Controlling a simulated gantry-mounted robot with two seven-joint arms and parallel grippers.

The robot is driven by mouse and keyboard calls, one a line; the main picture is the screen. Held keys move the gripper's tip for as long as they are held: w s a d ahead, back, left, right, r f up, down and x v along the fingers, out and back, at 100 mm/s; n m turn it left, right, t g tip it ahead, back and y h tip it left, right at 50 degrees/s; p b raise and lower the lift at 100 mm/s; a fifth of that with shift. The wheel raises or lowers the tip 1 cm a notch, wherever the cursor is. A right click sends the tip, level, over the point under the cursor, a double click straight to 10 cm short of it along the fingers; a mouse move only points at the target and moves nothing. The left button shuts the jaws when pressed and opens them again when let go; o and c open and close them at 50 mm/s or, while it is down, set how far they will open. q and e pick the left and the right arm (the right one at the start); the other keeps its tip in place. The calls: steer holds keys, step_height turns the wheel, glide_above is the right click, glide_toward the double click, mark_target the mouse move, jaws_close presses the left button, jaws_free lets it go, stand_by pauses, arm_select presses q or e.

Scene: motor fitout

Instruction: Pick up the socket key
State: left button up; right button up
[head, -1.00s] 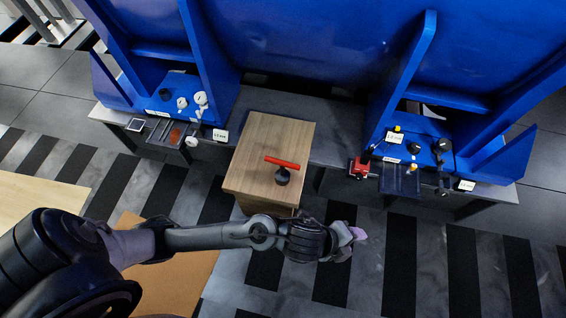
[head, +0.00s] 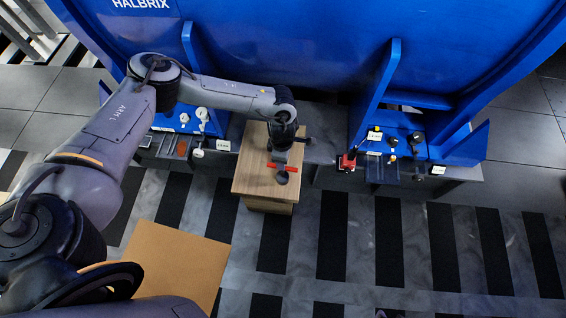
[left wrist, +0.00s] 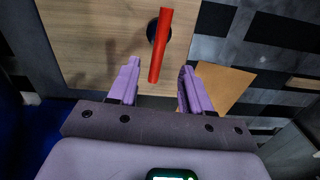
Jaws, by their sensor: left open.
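The socket key has a red bar handle (head: 290,167) and a dark round head (head: 282,178), and it stands on a wooden block. In the left wrist view the red handle (left wrist: 163,40) runs lengthwise, with its near end between my fingertips and the dark head partly hidden beneath it. My left gripper (left wrist: 160,68) is open, with one purple finger on each side of the handle and a visible gap to both. In the head view my left gripper (head: 280,157) is over the block at the handle. My right gripper is not in view.
The wooden block (head: 250,182) stands before a large blue machine frame (head: 300,45). A red tool (head: 347,161) and small parts lie on the bench to the right. White parts (head: 202,115) stand at the left. An orange-brown panel (head: 180,262) is at the lower left.

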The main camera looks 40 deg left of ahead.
arm_select(q)
steer(key=shift+a+f, duration=0.15)
steer(key=shift+a, duration=0.25)
steer(key=b, duration=0.2)
glide_above(282, 174)
steer(key=f, duration=0.5)
steer(key=shift+w+a+f, duration=0.1)
steer(key=shift+w+a, duration=0.25)
steer(key=f+b, duration=0.3)
steer(key=f, duration=0.2)
steer(key=shift+d, duration=0.2)
steer(key=shift+c, duration=0.2)
steer(key=shift+r, duration=0.1)
jaws_close()
